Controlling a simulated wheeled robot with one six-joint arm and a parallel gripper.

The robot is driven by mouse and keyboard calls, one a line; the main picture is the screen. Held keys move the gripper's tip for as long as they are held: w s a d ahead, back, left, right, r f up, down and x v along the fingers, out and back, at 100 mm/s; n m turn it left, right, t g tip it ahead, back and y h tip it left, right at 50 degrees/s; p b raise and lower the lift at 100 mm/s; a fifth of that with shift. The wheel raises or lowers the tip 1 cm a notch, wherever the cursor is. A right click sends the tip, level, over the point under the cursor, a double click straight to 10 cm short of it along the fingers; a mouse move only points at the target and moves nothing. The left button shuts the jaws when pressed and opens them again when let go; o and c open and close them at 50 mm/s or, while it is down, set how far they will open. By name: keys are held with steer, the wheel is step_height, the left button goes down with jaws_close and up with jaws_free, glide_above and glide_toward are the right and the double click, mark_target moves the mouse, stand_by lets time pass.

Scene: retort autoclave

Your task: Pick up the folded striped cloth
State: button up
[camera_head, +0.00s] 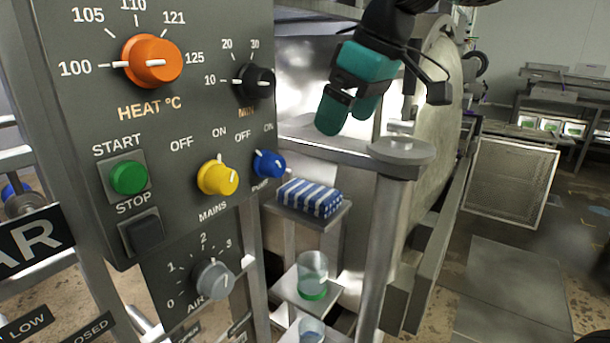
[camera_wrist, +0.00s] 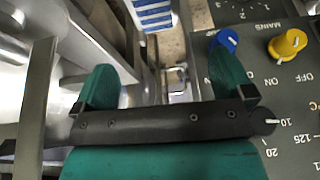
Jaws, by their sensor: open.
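The folded striped cloth (camera_head: 310,198), blue and white, lies on a small metal shelf (camera_head: 338,222) to the right of the control panel. In the wrist view the cloth (camera_wrist: 152,14) shows at the top, cut off by the frame edge, beyond the fingertips. My gripper (camera_head: 349,114), with teal fingers, is above the cloth and a little to its right in the head view. In the wrist view my gripper (camera_wrist: 163,75) has its two fingers apart with nothing between them. It does not touch the cloth.
The grey control panel (camera_head: 190,130) with knobs stands left of the cloth. A metal rail with a round-topped post (camera_head: 402,152) stands between my gripper and the shelf. A clear glass (camera_head: 313,268) sits on a lower shelf. The autoclave's round rim (camera_head: 440,100) is behind on the right.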

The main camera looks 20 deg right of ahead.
steer(key=w, duration=0.1)
steer(key=p, duration=0.2)
glide_above(309, 189)
steer(key=s+d, duration=0.1)
steer(key=s, duration=0.1)
step_height(309, 189, down, 10)
steer(key=shift+d+r, duration=0.1)
steer(key=shift+d, duration=0.05)
steer(key=shift+p+x, duration=0.75)
steer(key=shift+x, duration=1.95)
steer(key=c, duration=1)
